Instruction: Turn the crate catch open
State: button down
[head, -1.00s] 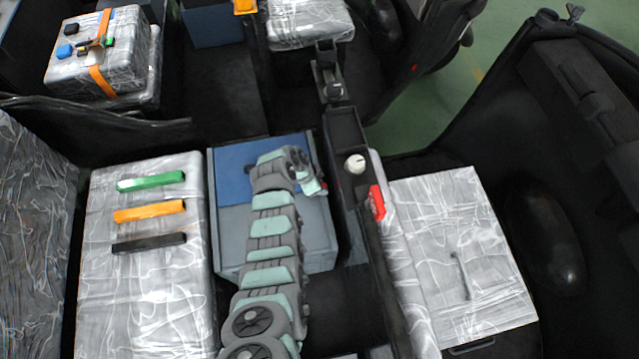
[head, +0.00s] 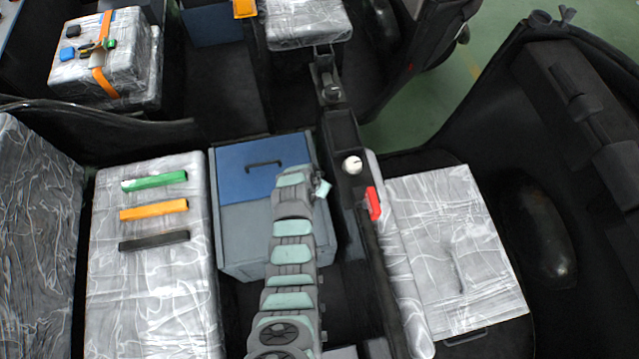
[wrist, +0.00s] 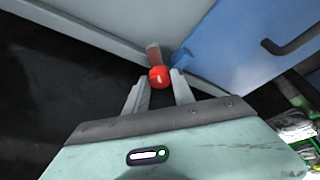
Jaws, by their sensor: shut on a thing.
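The crate (head: 240,235) is a grey box with a blue lid panel (head: 235,170) and a dark handle (head: 264,163). Its blue panel and handle also show at upper right in the wrist view. The catch (wrist: 158,77), a red ball knob on a short brownish stem, stands against the crate's pale side beside a small blue block (wrist: 182,58). My gripper (wrist: 160,82) is shut on the red knob, with one pale finger on each side. In the head view my arm reaches along the crate's right side and hides the catch and fingers.
A wrapped box (head: 150,290) with green, orange and black bars stands left of the crate. A dark rail with a white knob (head: 352,165) and red piece (head: 373,203) runs close on the right. Another wrapped box (head: 455,250) lies beyond it.

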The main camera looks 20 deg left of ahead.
dwell(0.4)
jog(key=c, duration=1.1)
grip_release()
jog(key=shift+o, duration=0.2)
jog(key=m, duration=0.1)
jog(key=m+b, duration=0.1)
jog(key=m+h+b, duration=0.1)
jog(key=shift+w+a+f+g, duration=0.1)
jog(key=shift+f+g, duration=0.15)
jog(key=shift+g, duration=0.05)
jog(key=m, duration=0.1)
jog(key=m+h+b, duration=0.1)
jog(key=m+b, duration=0.1)
jog(key=shift+w+a+r+g, duration=0.15)
jog(key=shift+a+r+g, duration=0.05)
jog(key=shift+a+g, duration=0.1)
jog(key=shift+d+m+g+h+b, duration=0.1)
jog(key=shift+m+g+h+b, duration=0.35)
jog(key=shift+m, duration=0.85)
